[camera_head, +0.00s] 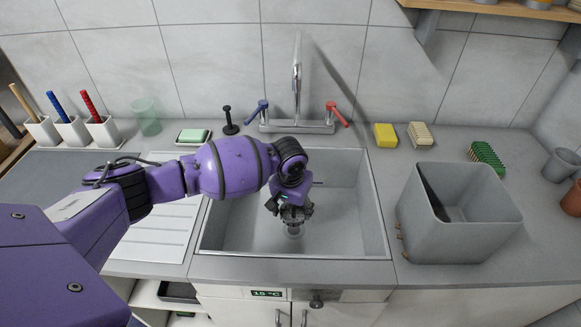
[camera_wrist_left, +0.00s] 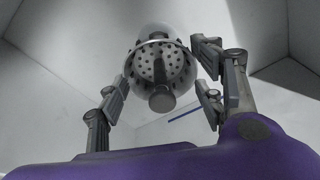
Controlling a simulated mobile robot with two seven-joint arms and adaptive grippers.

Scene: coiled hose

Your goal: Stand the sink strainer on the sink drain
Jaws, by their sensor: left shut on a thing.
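The sink strainer (camera_wrist_left: 158,62) is a round perforated metal basket with a knob, seen close between my fingers in the left wrist view. My left gripper (camera_head: 293,214) is shut on it and points down inside the sink basin (camera_head: 340,225). In the head view a small grey part of the strainer (camera_head: 294,231) shows under the fingertips, near the basin floor. The sink drain is not clearly visible; the gripper and strainer cover that area, and I cannot tell whether the strainer touches it. My right gripper is out of view.
A tall tap (camera_head: 297,85) with a blue and a red handle stands behind the basin. A grey bin (camera_head: 455,235) stands right of the sink. A soap dish (camera_head: 193,136), a black plunger-like item (camera_head: 229,122) and a yellow sponge (camera_head: 385,135) line the back counter.

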